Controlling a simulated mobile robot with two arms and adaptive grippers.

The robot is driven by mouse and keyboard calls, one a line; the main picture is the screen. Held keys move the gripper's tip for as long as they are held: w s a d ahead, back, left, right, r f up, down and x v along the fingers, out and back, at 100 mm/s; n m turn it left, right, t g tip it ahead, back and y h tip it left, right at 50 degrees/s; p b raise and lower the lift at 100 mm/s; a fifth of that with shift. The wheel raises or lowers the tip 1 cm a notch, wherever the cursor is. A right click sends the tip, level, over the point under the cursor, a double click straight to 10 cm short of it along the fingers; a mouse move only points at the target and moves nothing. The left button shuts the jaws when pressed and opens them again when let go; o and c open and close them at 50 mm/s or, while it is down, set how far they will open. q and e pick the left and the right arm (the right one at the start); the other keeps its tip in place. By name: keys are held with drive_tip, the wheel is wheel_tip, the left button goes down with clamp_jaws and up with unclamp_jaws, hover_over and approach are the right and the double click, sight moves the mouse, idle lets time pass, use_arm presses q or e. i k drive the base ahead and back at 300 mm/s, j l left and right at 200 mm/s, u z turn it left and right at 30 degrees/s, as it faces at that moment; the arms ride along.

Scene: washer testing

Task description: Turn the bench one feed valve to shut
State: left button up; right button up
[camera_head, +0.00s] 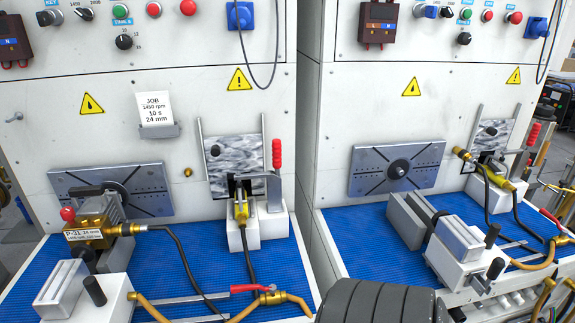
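Two test benches stand side by side, and I see no readable bench number. On the left bench, a brass valve (270,297) with a red lever (250,288) sits in the yellow hose line near the front edge. Its lever points left, roughly along the hose run. On the right bench, another red-lever valve (551,218) sits at the right edge, its lever slanting up to the left. Neither of my grippers shows. A dark ribbed rounded shape fills the bottom middle; I cannot tell what it is.
On the left bench stand a brass pump (88,235) tagged P-31, a white clamp block (58,290) with black knobs, and a red-handled toggle clamp (277,155). A black cable (178,255) crosses the blue mat (200,262). A job card (155,107) hangs above.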

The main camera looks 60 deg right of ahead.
sight(237, 289)
drive_tip(key=z, duration=1.7)
